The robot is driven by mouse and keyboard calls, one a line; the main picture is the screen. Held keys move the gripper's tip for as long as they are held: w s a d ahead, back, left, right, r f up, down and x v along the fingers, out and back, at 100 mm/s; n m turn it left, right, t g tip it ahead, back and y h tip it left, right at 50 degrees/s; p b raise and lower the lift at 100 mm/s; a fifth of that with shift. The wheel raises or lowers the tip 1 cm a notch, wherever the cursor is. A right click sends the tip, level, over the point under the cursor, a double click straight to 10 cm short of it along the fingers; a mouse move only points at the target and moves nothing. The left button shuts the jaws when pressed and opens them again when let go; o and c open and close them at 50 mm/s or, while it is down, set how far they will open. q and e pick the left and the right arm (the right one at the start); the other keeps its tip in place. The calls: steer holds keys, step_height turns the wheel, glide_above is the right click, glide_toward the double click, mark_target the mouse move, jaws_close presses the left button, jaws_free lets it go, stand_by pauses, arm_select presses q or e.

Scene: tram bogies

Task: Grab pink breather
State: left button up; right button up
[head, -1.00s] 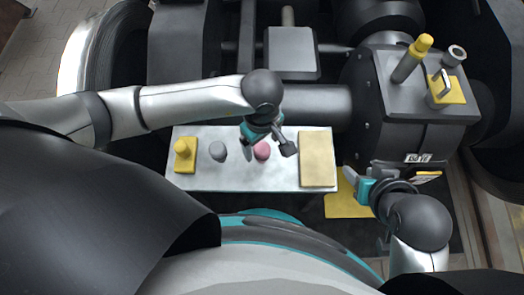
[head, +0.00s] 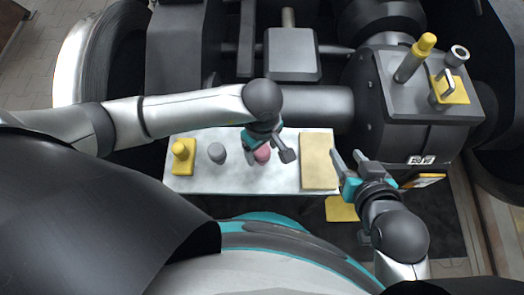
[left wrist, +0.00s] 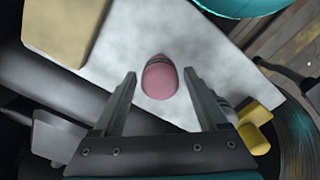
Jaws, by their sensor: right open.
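The pink breather (head: 262,153) stands on the pale tray (head: 240,182), between a grey breather and a tan pad. My left gripper (head: 268,158) is right above it with its fingers spread. In the left wrist view the pink breather (left wrist: 160,77) lies between and just beyond the open fingertips (left wrist: 158,78); no contact shows. My right gripper (head: 347,164) is open and empty, just right of the tray's right end.
On the tray are a yellow fitting (head: 182,157), a grey breather (head: 217,153) and a tan pad (head: 318,161). A yellow plate (head: 341,209) lies low on the right.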

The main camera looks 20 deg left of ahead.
arm_select(q)
jaws_close()
stand_by(0.4)
steer(key=shift+r, duration=0.25)
